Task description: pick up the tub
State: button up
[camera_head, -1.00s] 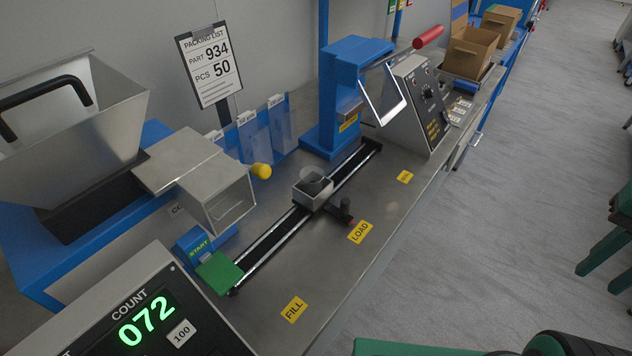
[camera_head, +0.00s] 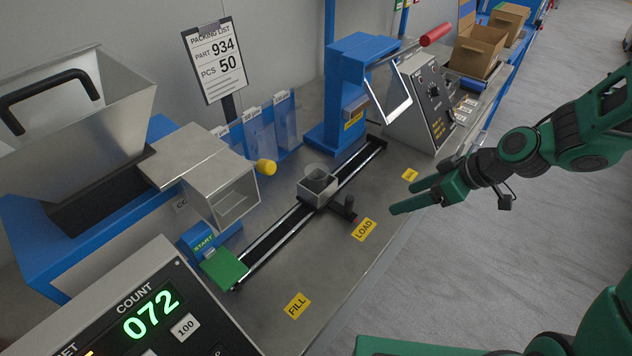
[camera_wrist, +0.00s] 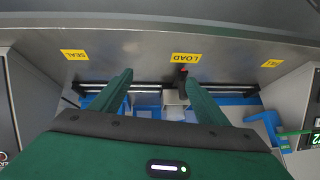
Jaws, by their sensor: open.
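The tub (camera_head: 318,190) is a small grey square open-topped box on the black slide rail, beside the yellow LOAD label. A pale round see-through shape shows at its top; I cannot tell what it is. In the wrist view the tub (camera_wrist: 172,98) shows small and partly hidden between my fingers. My gripper (camera_head: 405,197) is open and empty. It is in the air at the right of the tub, near the bench's front edge, with its fingers pointing towards the rail. In the wrist view my gripper's (camera_wrist: 157,80) two green fingers are wide apart.
A short black handle (camera_head: 346,209) stands at the tub's front side. A metal chute (camera_head: 222,190) opens at its left. A blue press (camera_head: 350,85) with a red-gripped lever (camera_head: 435,35) rises behind. A count display (camera_head: 150,312) reads 072. The bench front (camera_head: 340,275) is clear.

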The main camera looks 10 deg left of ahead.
aim_at(308, 170)
jog(key=w+a+n+y, duration=0.1)
jog(key=w+a+y, duration=0.1)
jog(key=a, duration=0.6)
jog(key=w+a+f+n+t+y, duration=0.1)
jog(key=w+a+y, duration=0.1)
jog(key=a, duration=0.7)
jog(key=w+a+f+n+t+y, duration=0.1)
jog(key=w+a+y, duration=0.1)
jog(key=a, duration=0.7)
jog(key=shift+w+a, duration=0.15)
jog(key=shift+w, duration=0.1)
jog(key=c, duration=1.2)
